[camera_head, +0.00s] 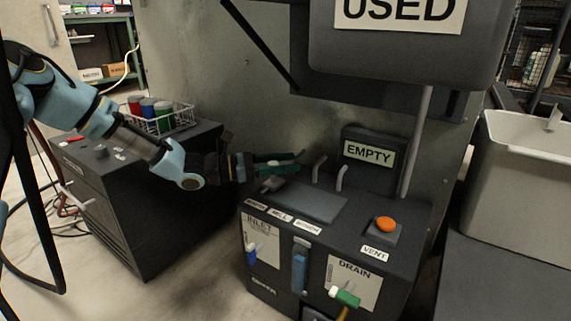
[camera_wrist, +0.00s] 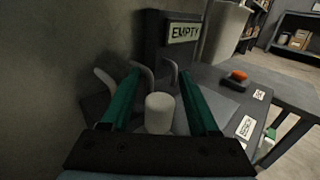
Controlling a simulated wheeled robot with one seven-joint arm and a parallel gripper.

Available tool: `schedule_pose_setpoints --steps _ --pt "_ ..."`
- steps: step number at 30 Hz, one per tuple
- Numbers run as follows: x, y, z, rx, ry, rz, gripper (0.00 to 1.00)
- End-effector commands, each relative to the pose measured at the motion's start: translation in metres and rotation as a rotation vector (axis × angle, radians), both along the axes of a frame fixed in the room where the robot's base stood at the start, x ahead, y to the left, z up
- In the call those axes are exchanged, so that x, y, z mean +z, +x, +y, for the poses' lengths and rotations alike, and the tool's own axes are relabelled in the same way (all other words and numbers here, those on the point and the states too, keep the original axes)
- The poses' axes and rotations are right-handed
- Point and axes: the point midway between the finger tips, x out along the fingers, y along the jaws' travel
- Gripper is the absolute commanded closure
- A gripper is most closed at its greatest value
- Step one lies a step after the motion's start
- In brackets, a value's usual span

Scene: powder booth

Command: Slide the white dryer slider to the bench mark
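The white slider (camera_wrist: 160,112) shows as a short, upright, pale cylinder in the wrist view, between my two green fingers with a gap on each side. My gripper (camera_wrist: 158,84) is open. In the head view my gripper (camera_head: 278,161) is over the back left of the dark machine (camera_head: 340,235). A small greyish knob (camera_head: 270,185) shows just below the fingers there; I cannot tell for sure that it is the slider. The bench label (camera_head: 307,226) is a small white strip on the front edge of the machine's top, right of two similar strips.
Two bent grey pipes (camera_head: 341,177) and the EMPTY sign (camera_head: 368,153) stand behind. An orange button (camera_head: 386,224) is at the right. The USED bin (camera_head: 405,50) hangs above. A wire basket of jars (camera_head: 163,117) is on the left cabinet. A grey tub (camera_head: 520,180) stands far right.

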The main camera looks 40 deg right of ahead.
Motion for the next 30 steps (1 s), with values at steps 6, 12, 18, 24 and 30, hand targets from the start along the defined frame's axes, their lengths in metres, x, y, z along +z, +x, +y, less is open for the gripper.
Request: schedule_pose_setpoints --steps 6,12,18,24,30 --pt "-0.0002 0.0 0.0002 0.0 0.0 0.0 0.65" --pt "-0.0002 0.0 0.0002 0.0 0.0 0.0 0.88" --pt "-0.0003 0.0001 0.0003 0.0 0.0 0.0 1.0" --pt "-0.0004 0.0001 0.0003 0.0 0.0 0.0 1.0" --pt "-0.0005 0.0001 0.0004 0.0 0.001 -0.001 1.0"
